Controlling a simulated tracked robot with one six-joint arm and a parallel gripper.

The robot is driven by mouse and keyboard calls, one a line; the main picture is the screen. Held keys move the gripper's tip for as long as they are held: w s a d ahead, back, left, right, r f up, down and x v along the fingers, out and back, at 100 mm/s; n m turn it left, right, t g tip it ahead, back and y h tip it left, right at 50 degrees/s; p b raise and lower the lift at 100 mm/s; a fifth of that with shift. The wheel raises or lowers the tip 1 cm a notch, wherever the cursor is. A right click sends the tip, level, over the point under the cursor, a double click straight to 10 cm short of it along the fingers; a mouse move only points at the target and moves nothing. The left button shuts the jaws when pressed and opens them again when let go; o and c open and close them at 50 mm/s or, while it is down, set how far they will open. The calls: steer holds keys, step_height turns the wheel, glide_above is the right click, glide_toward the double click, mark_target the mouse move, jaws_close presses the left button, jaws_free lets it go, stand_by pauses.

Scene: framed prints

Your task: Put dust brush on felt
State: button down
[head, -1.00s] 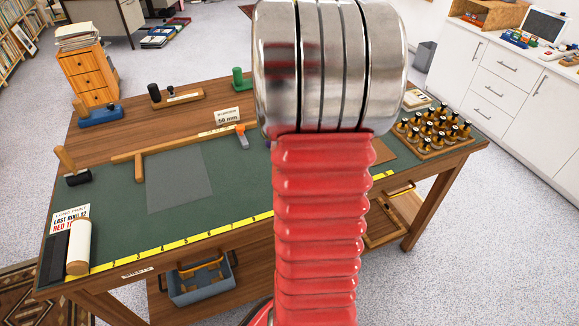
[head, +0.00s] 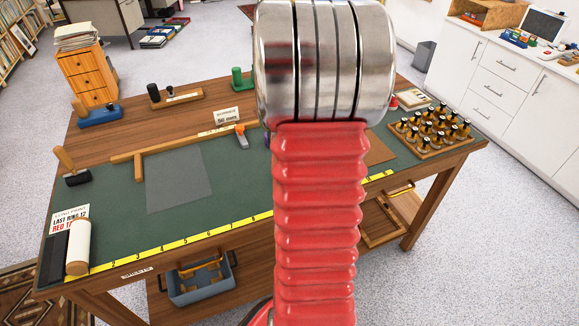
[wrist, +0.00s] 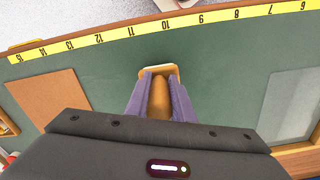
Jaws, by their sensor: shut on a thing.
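In the wrist view my gripper (wrist: 160,82) is shut with its two purple fingers on a wooden piece with a pale-edged far end, which I take to be the dust brush (wrist: 158,98). It is over the green mat; its exact height above it I cannot tell.
A yellow ruler strip (head: 185,240) runs along the table's front edge. A wooden T-shaped bar (head: 180,148) lies behind the grey square. A brown sheet (wrist: 48,105) lies left in the wrist view.

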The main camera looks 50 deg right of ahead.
steer(key=shift+f, duration=0.15)
steer(key=c, duration=1.5)
jaws_free()
steer(key=shift+c, duration=0.2)
step_height(320, 180, up, 12)
steer(key=shift+r, duration=0.15)
